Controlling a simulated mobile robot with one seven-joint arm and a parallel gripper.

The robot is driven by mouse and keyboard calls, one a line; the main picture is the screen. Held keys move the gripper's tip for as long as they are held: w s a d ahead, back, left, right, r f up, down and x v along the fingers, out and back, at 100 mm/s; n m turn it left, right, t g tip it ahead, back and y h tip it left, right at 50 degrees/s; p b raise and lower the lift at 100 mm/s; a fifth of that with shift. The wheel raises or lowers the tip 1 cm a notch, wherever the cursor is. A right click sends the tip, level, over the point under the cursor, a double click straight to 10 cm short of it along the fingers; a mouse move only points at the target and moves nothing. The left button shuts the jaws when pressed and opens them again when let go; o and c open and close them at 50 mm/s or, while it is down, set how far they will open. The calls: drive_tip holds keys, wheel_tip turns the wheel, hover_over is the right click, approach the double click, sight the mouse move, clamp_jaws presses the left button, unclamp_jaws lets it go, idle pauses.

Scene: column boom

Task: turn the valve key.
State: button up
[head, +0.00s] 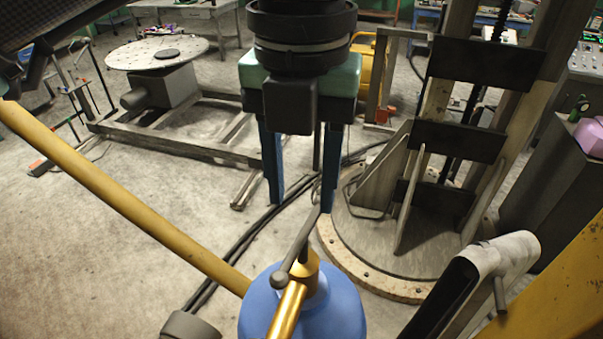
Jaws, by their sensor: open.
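The valve key (298,246) is a grey bar with a round knob at its near end, set on top of a brass valve (304,272). The bar slants up and to the right in the head view. The valve sits on the rounded blue top of a tank (345,305). My gripper (301,204) hangs above and beyond the key with its two blue fingers pointing down, wide apart and empty. The right fingertip overlaps the far end of the bar in the picture; I cannot tell whether they touch.
A yellow pole (120,203) crosses the left side. A round column base (375,265) with upright plates stands at right. A white-capped post (505,255) is at lower right. Dark cables (240,245) lie on the floor. A round turntable (155,52) stands back left.

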sight(302, 234)
wheel_tip(302, 234, down, 10)
drive_tip(key=b, duration=0.5)
drive_tip(key=shift+r, duration=0.2)
